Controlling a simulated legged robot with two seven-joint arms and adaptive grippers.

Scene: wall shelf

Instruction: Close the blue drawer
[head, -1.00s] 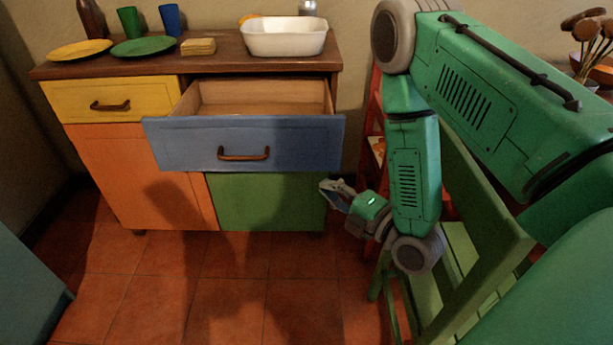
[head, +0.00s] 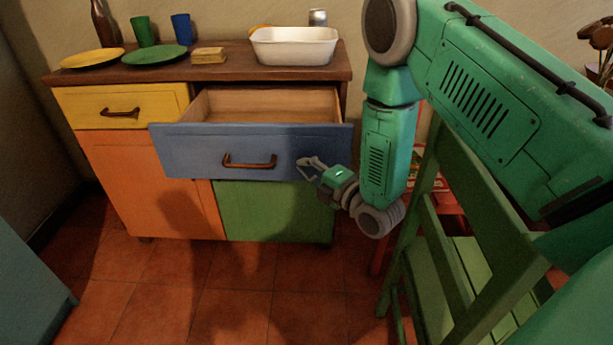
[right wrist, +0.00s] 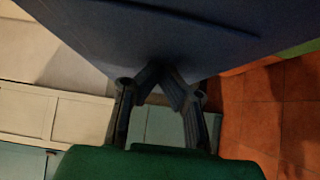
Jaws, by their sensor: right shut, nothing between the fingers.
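The blue drawer (head: 200,150) stands pulled out of the cabinet, and its empty wooden inside shows from above. It has a brown bar handle (head: 250,161) on its front. My right gripper (head: 303,163) is shut and empty, in front of the right part of the drawer front, to the right of the handle. In the right wrist view the blue drawer front (right wrist: 170,30) fills the top, and the shut fingertips (right wrist: 165,72) are at or very near it; I cannot tell if they touch. My left gripper does not show.
The cabinet top (head: 225,72) holds a white basin (head: 295,47), plates and cups. A shut yellow drawer (head: 120,107) is at the left. A green chair (head: 450,220) stands close beside my right arm. The tiled floor (head: 200,285) before the cabinet is clear.

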